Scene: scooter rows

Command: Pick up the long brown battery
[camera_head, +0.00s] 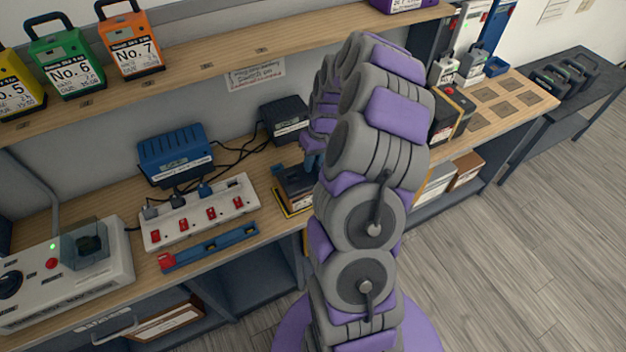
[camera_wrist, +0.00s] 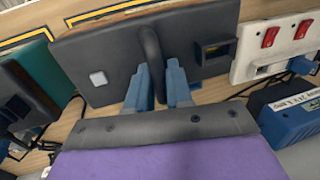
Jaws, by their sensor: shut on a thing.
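The long brown battery (camera_wrist: 95,52) fills the upper middle of the wrist view as a dark, brownish block with a raised handle, a pale square and a socket opening. My gripper (camera_wrist: 158,85) has its two blue fingers closed on the handle, one on each side. In the head view the battery (camera_head: 291,186) shows partly at the workbench, over a yellow-outlined spot, with my gripper (camera_head: 313,160) above it. My arm hides its right part. I cannot tell whether it touches the bench.
A white power strip (camera_head: 200,212) with red switches, a blue charger (camera_head: 175,155) and a black box (camera_head: 284,118) with cables stand close by on the left. A shelf (camera_head: 200,60) with numbered batteries runs above. Open floor (camera_head: 520,260) lies to the right.

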